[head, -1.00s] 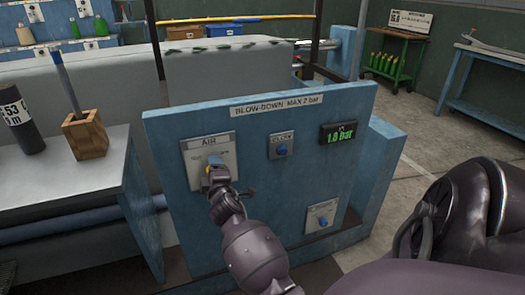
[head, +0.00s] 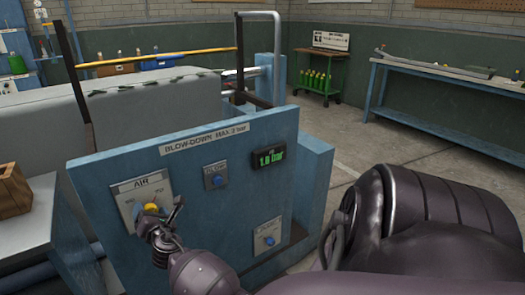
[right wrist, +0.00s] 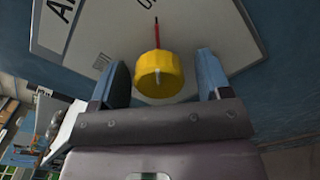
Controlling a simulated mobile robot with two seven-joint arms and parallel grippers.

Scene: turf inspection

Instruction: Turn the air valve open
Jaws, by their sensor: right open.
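The air valve is a yellow round knob (head: 151,207) on a pale plate marked AIR (head: 128,191), at the left of the blue panel in the head view. In the right wrist view the yellow knob (right wrist: 159,74) sits between the two blue fingers, with a red pointer line above it. My right gripper (head: 160,212) is open in front of the knob. In the right wrist view its fingers (right wrist: 160,80) stand apart on both sides of the knob, with gaps showing. My left gripper is not in view.
The blue panel (head: 207,218) also carries a second blue button (head: 218,181), a green display (head: 269,158) reading about 1.6 bar, and a lower blue knob (head: 269,241). Open floor lies right of the panel.

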